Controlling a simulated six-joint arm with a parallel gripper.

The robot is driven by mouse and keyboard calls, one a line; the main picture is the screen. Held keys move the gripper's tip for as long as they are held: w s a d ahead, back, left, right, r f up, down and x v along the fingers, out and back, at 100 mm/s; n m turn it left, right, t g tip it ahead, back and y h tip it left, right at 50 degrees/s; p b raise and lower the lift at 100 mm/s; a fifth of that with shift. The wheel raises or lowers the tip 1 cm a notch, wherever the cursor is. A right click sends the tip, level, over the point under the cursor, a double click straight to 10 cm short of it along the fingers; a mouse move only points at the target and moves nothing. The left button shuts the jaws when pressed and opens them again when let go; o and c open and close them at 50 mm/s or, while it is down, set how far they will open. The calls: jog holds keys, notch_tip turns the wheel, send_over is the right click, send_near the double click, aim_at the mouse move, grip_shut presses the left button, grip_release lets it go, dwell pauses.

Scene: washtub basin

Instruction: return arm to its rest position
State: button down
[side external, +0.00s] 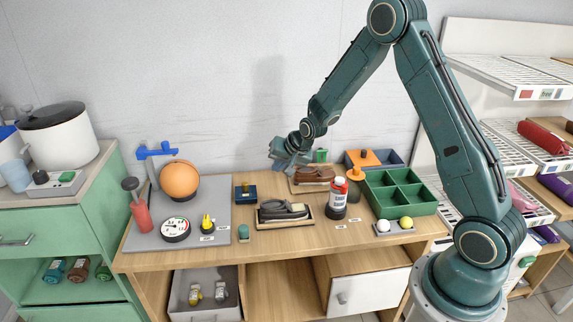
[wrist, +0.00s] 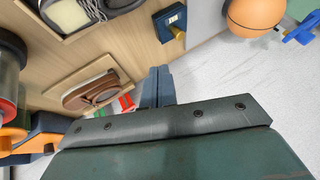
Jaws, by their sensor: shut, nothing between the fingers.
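My gripper (side external: 286,160) hangs above the back of the wooden table (side external: 290,240), near the wall, at the end of my raised and bent arm. Its fingers are closed together with nothing between them. In the wrist view my gripper (wrist: 157,88) points out over the table's back edge. It is apart from the objects below it. A brown item on a wooden tray (side external: 312,176) lies just below and to the right of it in the side view; the brown item also shows in the wrist view (wrist: 92,94).
A red-and-white bottle (side external: 338,197), a green divided box (side external: 398,192) and a blue-grey tray with an orange item (side external: 364,158) stand right of my gripper. An orange ball (side external: 179,179) on a grey mat (side external: 213,190) is at left. The air above the table is open.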

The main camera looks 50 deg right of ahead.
jog(key=s+a+r+n, duration=0.3)
jog(key=s+a+r, duration=0.1)
jog(key=s+r, duration=0.4)
jog(key=s+a+r+n, duration=0.2)
jog(key=s+a+r, duration=0.25)
jog(key=r, duration=0.55)
jog(key=s+a+r+n, duration=0.2)
jog(key=s, duration=0.9)
jog(key=s+a+r+n+g, duration=0.1)
jog(key=s+a+r+n, duration=0.1)
jog(key=s, duration=0.8)
jog(key=shift+s+r+n+g+y, duration=0.3)
jog(key=shift+s+r+n+y, duration=0.05)
jog(key=shift+r+n+y, duration=0.05)
